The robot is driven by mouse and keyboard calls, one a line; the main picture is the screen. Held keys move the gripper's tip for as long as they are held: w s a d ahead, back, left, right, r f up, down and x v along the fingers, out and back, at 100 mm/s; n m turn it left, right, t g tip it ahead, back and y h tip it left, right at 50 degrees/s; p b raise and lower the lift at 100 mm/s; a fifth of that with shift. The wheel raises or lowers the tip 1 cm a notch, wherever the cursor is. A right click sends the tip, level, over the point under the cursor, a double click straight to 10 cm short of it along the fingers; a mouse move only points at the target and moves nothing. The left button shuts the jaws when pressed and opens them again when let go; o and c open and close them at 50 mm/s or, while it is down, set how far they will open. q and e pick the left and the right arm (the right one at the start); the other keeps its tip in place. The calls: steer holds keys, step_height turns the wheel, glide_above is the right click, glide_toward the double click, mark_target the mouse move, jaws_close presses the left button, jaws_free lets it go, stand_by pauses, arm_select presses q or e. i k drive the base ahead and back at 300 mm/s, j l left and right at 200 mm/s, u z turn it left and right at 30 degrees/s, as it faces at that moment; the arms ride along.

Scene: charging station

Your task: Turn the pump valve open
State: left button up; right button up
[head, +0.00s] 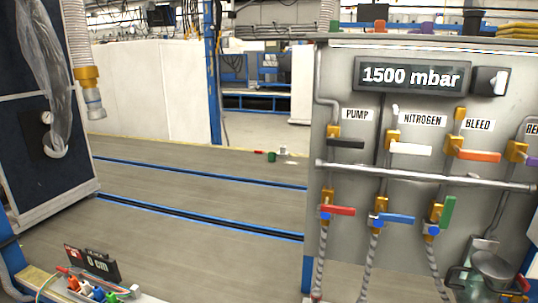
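The pump valve (345,144) has a black handle on a brass body, just below the PUMP label (357,114) at the left side of the grey panel (350,235). Its handle lies about horizontal and points right, across the line of the vertical pipe. The display (412,76) above reads 1500 mbar. Neither of my grippers shows in the head view, and nothing touches the pump valve.
To its right are the white nitrogen handle (410,149) and orange bleed handle (478,155). A horizontal rail (420,177) crosses below, above red, blue and green handles. A yellow-collared hose (88,75) hangs at left. Open floor (190,205) lies between.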

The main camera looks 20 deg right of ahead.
mark_target(332, 140)
steer(key=z, duration=1.05)
